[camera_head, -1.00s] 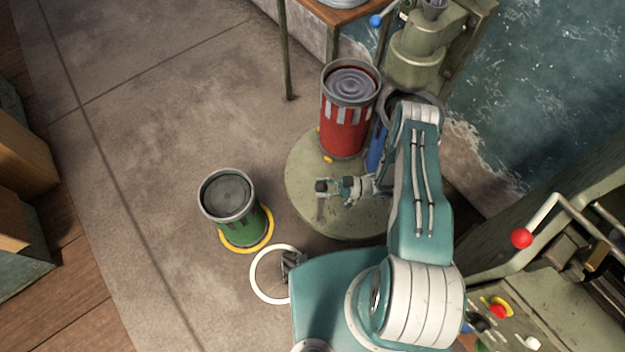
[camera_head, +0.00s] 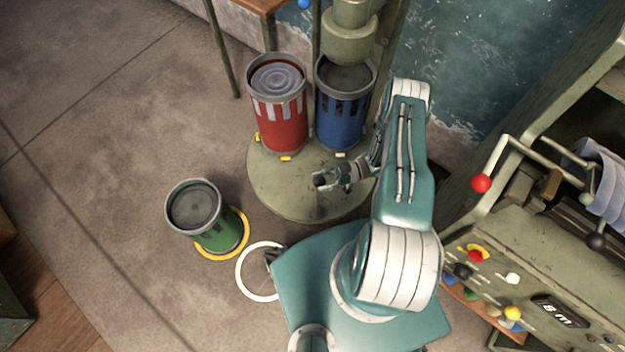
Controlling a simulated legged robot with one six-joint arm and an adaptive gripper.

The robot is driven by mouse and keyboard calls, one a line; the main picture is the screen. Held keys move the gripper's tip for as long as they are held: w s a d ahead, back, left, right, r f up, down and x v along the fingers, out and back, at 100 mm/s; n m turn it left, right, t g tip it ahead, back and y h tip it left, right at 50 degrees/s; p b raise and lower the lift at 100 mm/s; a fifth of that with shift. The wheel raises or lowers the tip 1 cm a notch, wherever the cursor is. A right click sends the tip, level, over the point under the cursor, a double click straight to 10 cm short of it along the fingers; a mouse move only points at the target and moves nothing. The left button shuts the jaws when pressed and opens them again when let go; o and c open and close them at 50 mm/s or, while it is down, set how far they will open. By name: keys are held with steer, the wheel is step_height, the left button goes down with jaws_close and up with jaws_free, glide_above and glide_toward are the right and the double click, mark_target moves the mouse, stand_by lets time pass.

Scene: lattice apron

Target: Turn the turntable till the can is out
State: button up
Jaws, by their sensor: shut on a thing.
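The round green turntable (camera_head: 268,190) stands on the floor and bears two cans. The red can (camera_head: 283,128) with a white-streaked band is at its back left, filled with something grey. The blue can (camera_head: 340,130) is at its back right, under the nozzle of a green machine (camera_head: 349,38); its top looks dark. My gripper (camera_head: 320,180) is over the turntable's front, shut on a thin upright handle (camera_head: 318,204) on it. The handle's top is hidden by the jaws. My arm covers the turntable's right side.
A green can (camera_head: 218,237) stands on the floor within a yellow ring (camera_head: 243,238), left of the turntable. An empty white ring (camera_head: 240,283) lies beside my body. A control console (camera_head: 520,290) with a red-knobbed lever (camera_head: 481,183) is at the right. Floor at left is clear.

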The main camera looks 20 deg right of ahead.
steer(key=shift+d, duration=0.5)
steer(key=shift+s, duration=0.1)
steer(key=o, duration=1.3)
steer(key=shift+d, duration=0.1)
steer(key=d, duration=1.2)
steer(key=shift+s+f, duration=0.15)
